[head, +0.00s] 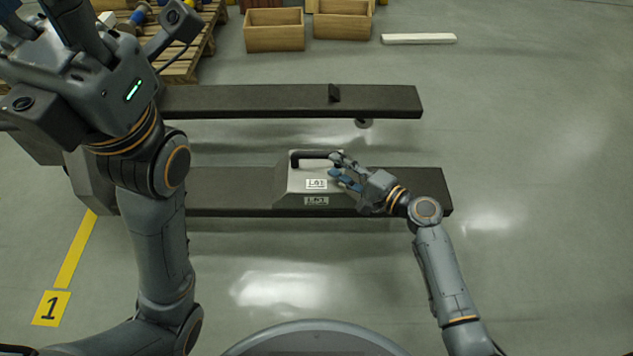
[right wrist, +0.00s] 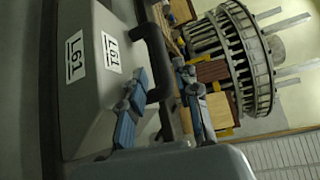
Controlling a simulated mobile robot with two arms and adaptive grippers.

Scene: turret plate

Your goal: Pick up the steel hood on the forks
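The steel hood (head: 300,183) is a grey box with sloped sides, a dark handle (head: 312,154) on top and white labels marked L61. It rests on the near dark fork (head: 240,198). My right gripper (head: 337,168) is at the hood's right side, close to the handle. In the right wrist view its blue-padded fingers (right wrist: 165,80) are apart, with the handle (right wrist: 153,50) seen between them; I cannot tell whether they touch it. The hood (right wrist: 90,115) fills the left of that view. My left arm stands at the left, with its gripper partly cut off at the top edge.
Wooden crates (head: 274,30), a white bar (head: 418,39) and a pallet (head: 185,65) are behind. The floor on the right is clear.

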